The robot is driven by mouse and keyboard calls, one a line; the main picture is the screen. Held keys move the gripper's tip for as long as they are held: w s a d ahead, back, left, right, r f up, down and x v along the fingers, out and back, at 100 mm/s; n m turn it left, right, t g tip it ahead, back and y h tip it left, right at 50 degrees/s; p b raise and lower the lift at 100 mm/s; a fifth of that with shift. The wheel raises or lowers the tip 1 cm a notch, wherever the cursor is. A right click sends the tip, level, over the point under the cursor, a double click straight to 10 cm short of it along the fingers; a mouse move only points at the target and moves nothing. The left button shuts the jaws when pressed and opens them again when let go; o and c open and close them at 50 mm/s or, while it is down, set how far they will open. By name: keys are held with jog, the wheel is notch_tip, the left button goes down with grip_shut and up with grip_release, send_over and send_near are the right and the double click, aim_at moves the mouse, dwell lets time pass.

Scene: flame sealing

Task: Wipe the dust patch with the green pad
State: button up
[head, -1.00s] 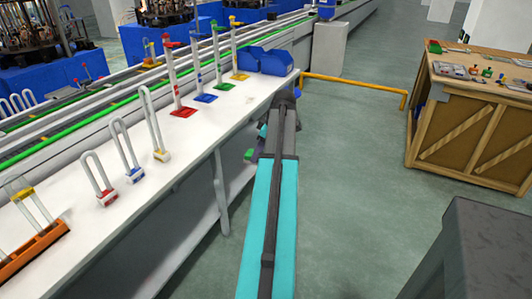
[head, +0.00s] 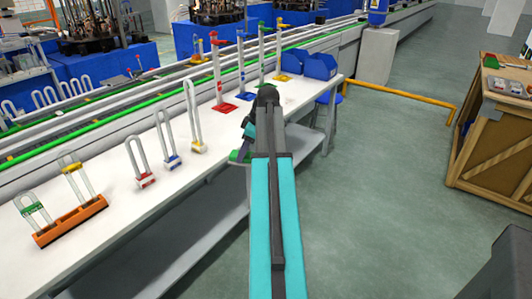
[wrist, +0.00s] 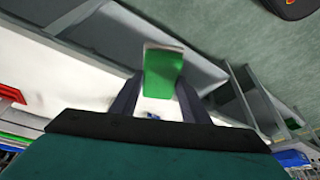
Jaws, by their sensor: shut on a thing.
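The green pad (wrist: 163,75) is between the two dark fingers of my gripper (wrist: 158,98) in the wrist view, and my gripper is shut on it. In the head view the pad (head: 238,156) shows as a small green piece beside my arm, overlapping the front edge of the white bench (head: 108,211) in the picture. My gripper (head: 243,146) is partly hidden by my arm there. I cannot tell whether the pad touches the bench. I cannot make out a dust patch in either current view.
Several clear U-shaped tubes stand along the bench, with an orange holder (head: 70,220) at the near left. Posts on coloured bases and blue bins (head: 320,66) stand farther back. A yellow rail (head: 400,97) and wooden workbench (head: 492,150) are right. Open floor lies between.

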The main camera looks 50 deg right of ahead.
jog(key=w+a+r+n, duration=0.1)
jog(key=w+a, duration=0.4)
jog(key=a, duration=0.4)
jog(key=w+a+r+n+y, duration=0.1)
jog(key=w+a, duration=0.3)
jog(key=a, duration=0.5)
jog(key=w+a+r+n, duration=0.1)
jog(key=w+a+r, duration=0.1)
jog(key=w+a, duration=0.5)
jog(key=s+a+r+m+h, duration=0.1)
jog(key=a+m, duration=0.2)
jog(key=a, duration=0.9)
jog(key=s+a+r+m+h, duration=0.1)
jog(key=a+m, duration=0.3)
jog(key=a, duration=0.9)
jog(key=shift+s+r+m+h, duration=0.2)
jog(key=shift+s+m+h, duration=0.15)
jog(key=shift+s, duration=0.45)
jog(key=shift+a, duration=0.1)
